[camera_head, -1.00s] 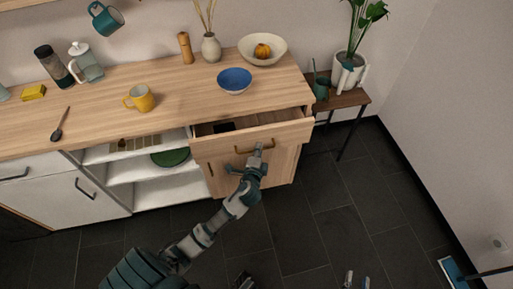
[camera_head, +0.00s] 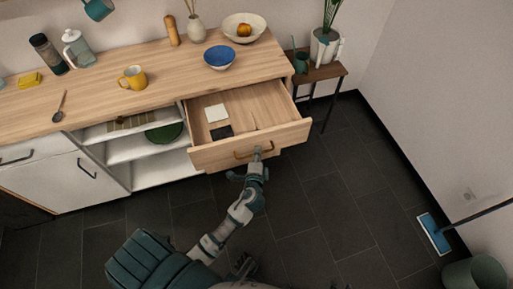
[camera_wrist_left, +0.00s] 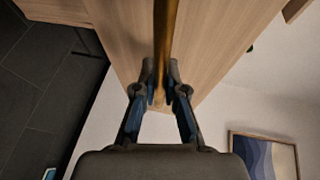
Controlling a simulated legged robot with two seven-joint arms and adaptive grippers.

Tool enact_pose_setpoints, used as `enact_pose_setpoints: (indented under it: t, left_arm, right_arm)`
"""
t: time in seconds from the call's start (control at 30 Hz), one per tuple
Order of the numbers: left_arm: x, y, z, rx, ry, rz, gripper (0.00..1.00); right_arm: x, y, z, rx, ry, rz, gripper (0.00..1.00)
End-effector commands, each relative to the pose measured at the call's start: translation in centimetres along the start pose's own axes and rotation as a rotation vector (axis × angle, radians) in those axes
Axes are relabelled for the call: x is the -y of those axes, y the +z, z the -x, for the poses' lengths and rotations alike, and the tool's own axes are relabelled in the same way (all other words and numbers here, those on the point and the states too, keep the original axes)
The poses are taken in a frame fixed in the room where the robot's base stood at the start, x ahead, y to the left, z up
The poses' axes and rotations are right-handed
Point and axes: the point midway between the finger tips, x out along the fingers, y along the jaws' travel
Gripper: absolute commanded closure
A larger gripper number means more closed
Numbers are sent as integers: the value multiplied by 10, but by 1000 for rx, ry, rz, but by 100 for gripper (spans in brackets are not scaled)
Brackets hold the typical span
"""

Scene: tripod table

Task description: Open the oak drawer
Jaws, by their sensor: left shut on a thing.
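The oak drawer (camera_head: 222,155) is pulled well out from under the wooden counter in the head view. Inside it lie a white square item (camera_head: 216,113) and a dark flat item (camera_head: 221,132). Its brass bar handle (camera_head: 243,154) is on the front face. My left gripper (camera_head: 257,153) is at the right part of the handle. In the left wrist view its two fingers (camera_wrist_left: 159,95) are shut around the brass handle (camera_wrist_left: 160,50), with the oak front beyond. My right gripper does not show clearly.
The counter (camera_head: 150,90) holds a yellow mug (camera_head: 133,78), a blue bowl (camera_head: 219,58) and a cream bowl (camera_head: 244,27). A small side table (camera_head: 318,72) with a plant stands to the right. The dark tiled floor (camera_head: 330,200) in front is mostly clear.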

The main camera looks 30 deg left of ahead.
Motion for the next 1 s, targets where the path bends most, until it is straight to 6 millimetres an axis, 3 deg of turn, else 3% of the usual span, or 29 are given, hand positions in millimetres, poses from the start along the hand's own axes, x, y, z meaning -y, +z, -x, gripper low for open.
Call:
enact_pose_setpoints:
  t: [0.33,0.4,0.47,0.8,1.0]
  left_arm:
    - [-5,4,-1,9,9,-3,100]
    - [-5,4,-1,9,9,-3,78]
    - [-4,4,0,7,9,-3,64]
    - [-2,-1,4,1,4,-2,64]
    - [-3,1,34,1,7,0,64]
  right_arm:
    - [0,1,-1,6,-1,0,60]
    - [0,1,-1,6,0,0,60]
    - [0,1,-1,5,0,0,60]
    - [0,0,-1,1,0,-1,60]
    - [0,0,0,2,0,-1,60]
